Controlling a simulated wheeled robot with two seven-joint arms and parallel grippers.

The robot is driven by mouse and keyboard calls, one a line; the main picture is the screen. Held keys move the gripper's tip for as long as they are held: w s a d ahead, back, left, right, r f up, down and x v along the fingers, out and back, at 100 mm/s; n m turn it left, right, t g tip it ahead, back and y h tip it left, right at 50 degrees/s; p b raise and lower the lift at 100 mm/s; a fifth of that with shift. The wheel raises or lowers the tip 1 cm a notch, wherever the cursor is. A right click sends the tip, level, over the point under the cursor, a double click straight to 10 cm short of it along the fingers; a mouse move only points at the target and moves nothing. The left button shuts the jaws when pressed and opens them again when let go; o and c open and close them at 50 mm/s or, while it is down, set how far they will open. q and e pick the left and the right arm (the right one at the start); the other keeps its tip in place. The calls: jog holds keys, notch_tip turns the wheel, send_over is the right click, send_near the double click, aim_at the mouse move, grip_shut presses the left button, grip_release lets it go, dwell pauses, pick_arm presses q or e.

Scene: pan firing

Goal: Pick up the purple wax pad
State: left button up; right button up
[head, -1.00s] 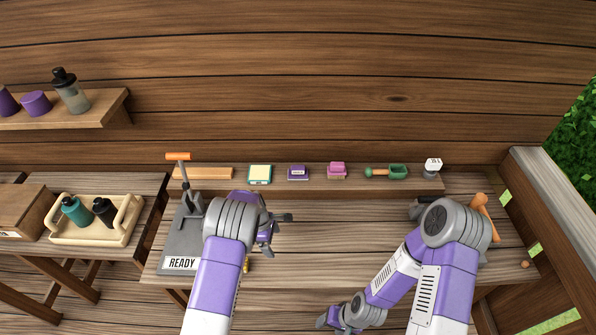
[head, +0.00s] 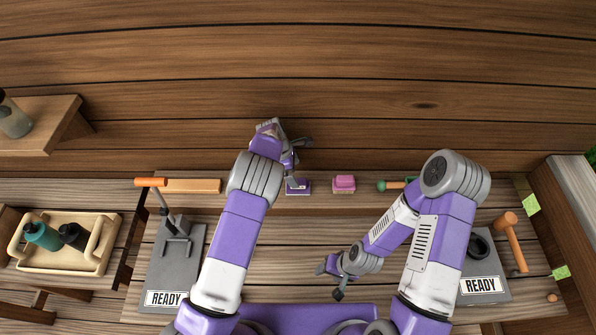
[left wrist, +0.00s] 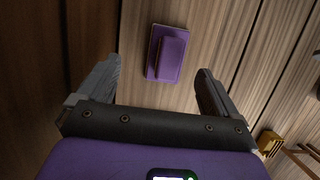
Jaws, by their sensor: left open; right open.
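The purple wax pad (head: 298,188) lies on the narrow back shelf of the workbench. In the left wrist view the purple wax pad (left wrist: 168,54) shows as a flat purple block with a raised grip, lying ahead of and between the fingers, apart from both. My left gripper (head: 293,165) is open and empty, just above and behind the pad in the head view; its fingers also frame the left wrist view (left wrist: 160,82). My right gripper (head: 334,280) is low over the front of the bench, open and empty.
A grey press with an orange handle (head: 150,182) stands at left. A mallet (head: 511,235) lies at right. A wooden tray (head: 104,250) holds two bottles.

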aim_at(300, 181)
pick_arm(q)
jog(key=shift+s+d+f+b, duration=0.3)
jog(key=shift+s+f+b, duration=0.2)
jog(key=shift+s+f, duration=0.25)
pick_arm(e)
jog(key=shift+s+f, duration=0.45)
jog(key=shift+s, duration=0.25)
pick_arm(q)
jog(key=b+x, duration=0.1)
jog(key=x, duration=0.3)
jog(key=shift+f+b, duration=0.25)
jog(key=shift+b, duration=0.1)
pick_arm(e)
jog(key=shift+w+f, duration=0.2)
jog(key=shift+f, duration=0.7)
pick_arm(q)
jog(key=shift+d+f, duration=0.2)
jog(key=shift+f, duration=0.2)
pick_arm(e)
jog(key=shift+f, duration=0.2)
pick_arm(q)
jog(key=shift+w, duration=0.1)
jog(key=shift+c, duration=0.2)
